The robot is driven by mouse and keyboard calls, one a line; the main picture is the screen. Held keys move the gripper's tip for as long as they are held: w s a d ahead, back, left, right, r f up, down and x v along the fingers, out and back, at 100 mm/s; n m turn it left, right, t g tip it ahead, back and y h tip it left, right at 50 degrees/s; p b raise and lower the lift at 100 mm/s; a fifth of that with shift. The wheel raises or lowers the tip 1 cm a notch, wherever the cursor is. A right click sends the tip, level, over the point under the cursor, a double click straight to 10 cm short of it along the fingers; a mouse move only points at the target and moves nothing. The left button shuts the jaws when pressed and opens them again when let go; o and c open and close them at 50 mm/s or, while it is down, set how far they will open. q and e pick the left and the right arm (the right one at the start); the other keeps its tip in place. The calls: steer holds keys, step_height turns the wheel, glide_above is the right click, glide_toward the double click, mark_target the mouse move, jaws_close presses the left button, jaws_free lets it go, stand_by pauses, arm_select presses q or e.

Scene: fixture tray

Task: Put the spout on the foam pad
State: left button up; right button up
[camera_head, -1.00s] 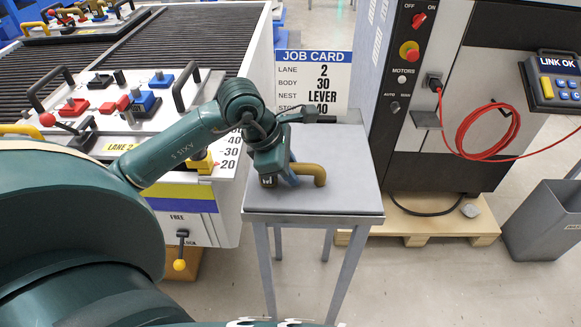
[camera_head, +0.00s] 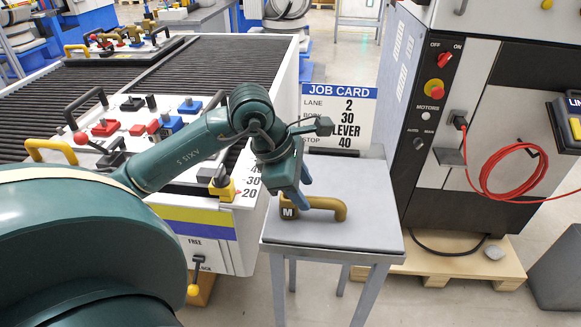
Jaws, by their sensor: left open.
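The spout (camera_head: 326,204) is a bronze-brown bent piece with a block end marked M. It lies on the grey foam pad (camera_head: 362,222) that covers the top of a small stand. My left gripper (camera_head: 300,190) is open just above and behind the block end, with its blue fingers pointing down. It looks clear of the spout, though the fingertips overlap it closely in the picture. My right gripper is out of view.
A job card (camera_head: 338,113) stands behind the pad. A conveyor (camera_head: 235,75) with a fixture tray (camera_head: 150,108) is at the left. A dark machine cabinet (camera_head: 425,150) with a red cable (camera_head: 512,170) stands close at the right. The pad's front and right are bare.

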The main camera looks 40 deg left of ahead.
arm_select(q)
steer(key=v, duration=0.7)
steer(key=shift+d, duration=0.1)
